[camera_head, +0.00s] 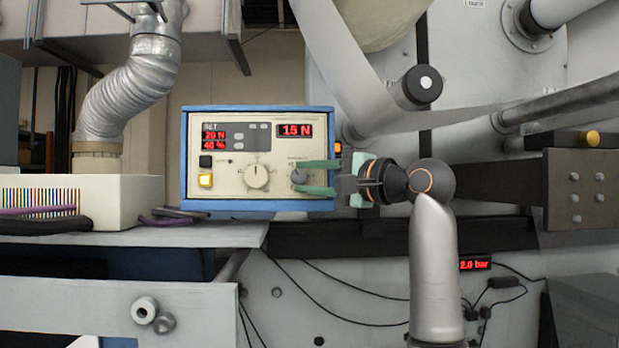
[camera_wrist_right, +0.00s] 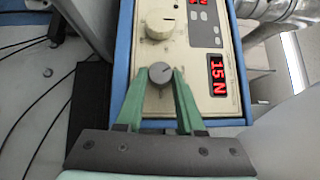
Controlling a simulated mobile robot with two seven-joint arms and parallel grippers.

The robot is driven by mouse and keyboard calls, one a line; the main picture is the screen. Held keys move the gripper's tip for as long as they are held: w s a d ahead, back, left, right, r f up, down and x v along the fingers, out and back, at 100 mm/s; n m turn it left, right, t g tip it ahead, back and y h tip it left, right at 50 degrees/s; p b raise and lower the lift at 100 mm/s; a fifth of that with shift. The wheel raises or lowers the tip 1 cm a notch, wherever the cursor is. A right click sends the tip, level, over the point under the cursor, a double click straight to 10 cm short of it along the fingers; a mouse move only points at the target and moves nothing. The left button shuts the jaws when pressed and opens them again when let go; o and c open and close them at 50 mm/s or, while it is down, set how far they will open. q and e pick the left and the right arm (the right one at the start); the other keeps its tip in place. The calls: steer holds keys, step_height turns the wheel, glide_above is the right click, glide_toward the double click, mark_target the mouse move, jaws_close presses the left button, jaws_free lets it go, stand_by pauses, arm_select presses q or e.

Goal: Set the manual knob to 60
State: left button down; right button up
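The blue-framed control box (camera_head: 188,150) faces me with a cream panel. A small grey knob (camera_head: 299,176) sits at its lower right, and a larger cream knob (camera_head: 256,176) sits left of it. The red displays (camera_head: 214,140) read 20 N and 40 %; another (camera_head: 295,130) reads 15 N. My right gripper (camera_head: 298,176) has its green fingers on either side of the grey knob, with slight gaps. In the right wrist view the grey knob (camera_wrist_right: 160,73) lies between the fingertips (camera_wrist_right: 160,74), its pointer line toward the upper right. The label lettering is too small to read. My left gripper is out of view.
A white box (camera_head: 120,200) with purple cables stands left on the grey shelf. Web rollers (camera_head: 423,84) and a dark beam are behind my right arm.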

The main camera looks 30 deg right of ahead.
jaws_close()
steer(key=shift+f, duration=0.1)
steer(key=m+t+b, duration=0.1)
steer(key=f+m+b, duration=0.1)
steer(key=b, duration=0.1)
steer(key=shift+a+t, duration=0.1)
steer(key=shift+t, duration=0.3)
steer(key=m+t+b, duration=0.2)
steer(key=shift+w+a+f+m, duration=0.1)
steer(key=shift+m, duration=0.3)
steer(key=m+t+h, duration=0.1)
steer(key=m+t, duration=0.1)
steer(key=m, duration=0.1)
steer(key=shift+a+h+b, duration=0.15)
steer(key=shift+h+b, duration=0.25)
steer(key=shift+w+a+f+m+t+h, duration=0.1)
steer(key=shift+m+t+h, duration=0.45)
steer(key=shift+m+h, duration=0.8)
steer(key=shift+w+f+m+t+h, duration=0.1)
steer(key=shift+m+t+h, duration=0.65)
steer(key=shift+m, duration=1)
steer(key=shift+m+h, duration=0.3)
steer(key=shift+h, duration=0.2)
